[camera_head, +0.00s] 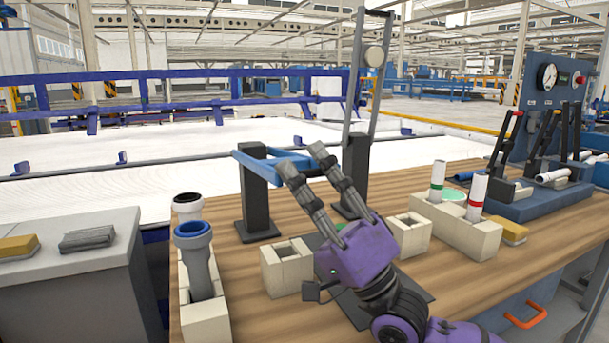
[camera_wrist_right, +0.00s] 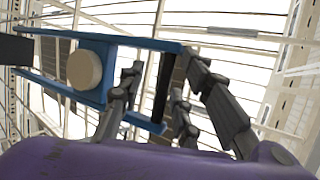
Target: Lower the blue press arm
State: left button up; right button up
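Blue bars (camera_head: 290,160) also show by the left post. My right gripper (camera_head: 302,158) is open, its purple hand in front of the posts. Its fingers are apart and overlap the blue bars in the picture. In the wrist view they lie either side of a dark crossbar (camera_wrist_right: 164,88); I cannot tell whether they touch it. My left gripper is out of view.
Cream block holders (camera_head: 288,268) stand around the hand. A blue lever panel (camera_head: 545,88) stands at back right.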

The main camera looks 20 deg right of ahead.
dwell(0.3)
jog(key=v, duration=1.2)
